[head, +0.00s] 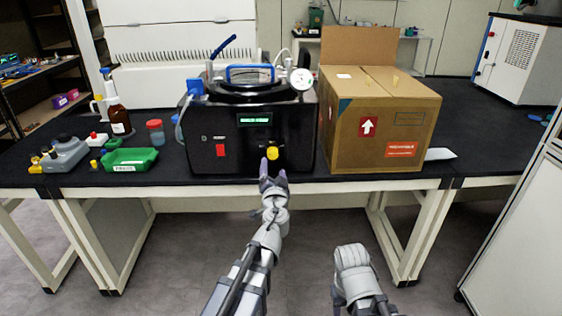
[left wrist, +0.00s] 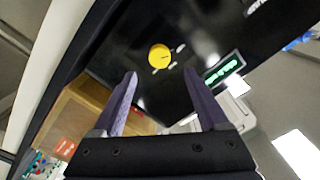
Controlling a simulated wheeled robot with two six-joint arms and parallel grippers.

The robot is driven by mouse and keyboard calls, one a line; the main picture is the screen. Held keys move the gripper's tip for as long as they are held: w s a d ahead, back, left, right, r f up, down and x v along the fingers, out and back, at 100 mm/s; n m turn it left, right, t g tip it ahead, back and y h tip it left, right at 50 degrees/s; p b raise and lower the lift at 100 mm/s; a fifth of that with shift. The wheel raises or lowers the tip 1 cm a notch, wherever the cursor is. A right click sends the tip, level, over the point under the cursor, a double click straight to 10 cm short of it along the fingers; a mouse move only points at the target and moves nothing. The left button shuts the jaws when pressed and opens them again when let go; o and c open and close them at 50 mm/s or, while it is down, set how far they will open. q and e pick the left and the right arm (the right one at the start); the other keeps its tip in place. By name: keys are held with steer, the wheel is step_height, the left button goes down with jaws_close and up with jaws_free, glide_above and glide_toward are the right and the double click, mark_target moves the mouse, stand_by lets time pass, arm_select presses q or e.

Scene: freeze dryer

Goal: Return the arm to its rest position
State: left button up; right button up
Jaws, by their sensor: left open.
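The black freeze dryer (head: 230,125) stands on the dark bench, with a lit green display, a red switch and a yellow knob (head: 272,153) on its front. My left gripper (head: 273,174) is in front of the machine, just below the yellow knob. In the left wrist view the gripper (left wrist: 162,95) is open and empty, its two purple fingers apart. The yellow knob (left wrist: 159,56) lies beyond the fingertips there, and no contact shows. My right arm shows at the bottom right of centre in the head view, low in front of the bench; its fingers cannot be made out.
A green tray (head: 130,160), a brown bottle (head: 119,120) and a red-lidded jar (head: 155,132) stand on the left of the bench (head: 190,182). A white cabinet (head: 515,225) rises at the right. The floor before the bench is clear.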

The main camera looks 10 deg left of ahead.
arm_select(q)
steer(key=s+d+g+h+p, duration=0.1)
steer(key=s+d+g+p, duration=0.3)
steer(key=s, duration=0.5)
steer(key=s+d+f+g+h+p, duration=0.1)
steer(key=s+d+g+p, duration=0.4)
steer(key=s, duration=0.5)
steer(key=s+d+f+n+g+h+p, duration=0.1)
steer(key=s+d+g+p, duration=0.4)
steer(key=s+g+p, duration=0.3)
steer(key=shift+s+d+f+g+h+p, duration=0.3)
steer(key=shift+s+h+p, duration=0.1)
steer(key=shift+s+p, duration=0.5)
